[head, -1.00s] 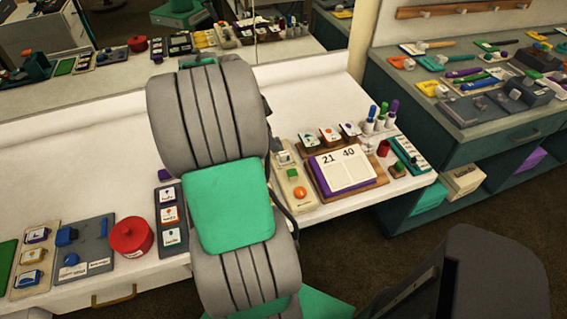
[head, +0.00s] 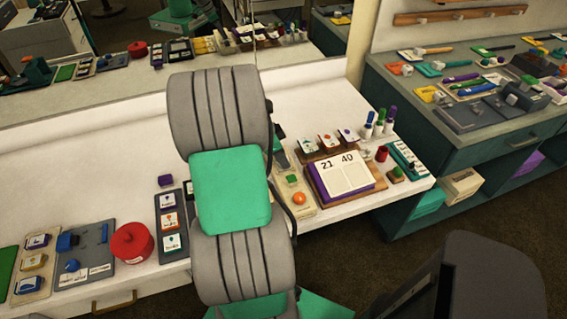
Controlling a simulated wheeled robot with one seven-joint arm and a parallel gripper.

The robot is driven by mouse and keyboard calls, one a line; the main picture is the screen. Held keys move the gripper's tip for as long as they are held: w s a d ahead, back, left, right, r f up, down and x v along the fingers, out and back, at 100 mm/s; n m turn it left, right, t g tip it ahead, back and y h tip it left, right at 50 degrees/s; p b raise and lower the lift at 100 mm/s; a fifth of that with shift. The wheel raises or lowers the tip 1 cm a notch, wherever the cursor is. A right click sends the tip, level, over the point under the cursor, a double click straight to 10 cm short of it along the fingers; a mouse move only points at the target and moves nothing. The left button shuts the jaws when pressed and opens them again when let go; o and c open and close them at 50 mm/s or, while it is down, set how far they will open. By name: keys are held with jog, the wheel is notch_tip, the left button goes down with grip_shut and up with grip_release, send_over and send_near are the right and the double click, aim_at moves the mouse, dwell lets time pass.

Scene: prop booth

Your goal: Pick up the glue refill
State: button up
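I cannot tell for sure which item is the glue refill; no readable label names it. Small upright bottles with coloured caps stand in a group at the counter's right end: a purple-capped bottle (head: 390,117), a green-capped bottle (head: 380,123) and a blue-capped bottle (head: 368,126). A short red cylinder (head: 382,154) stands just in front of them. My large grey and green arm fills the middle of the head view over the white counter (head: 95,130). My gripper is hidden behind the arm, so neither its fingers nor any hold shows.
An open book marked 21 and 40 (head: 345,176) lies right of my arm. Label cards (head: 327,143) stand behind it. Left are a red round pot (head: 131,242) and a grey tray (head: 85,250). A teal bench (head: 470,150) with many tools stands right. The counter's back left is clear.

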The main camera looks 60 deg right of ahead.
grip_shut()
dwell(0.3)
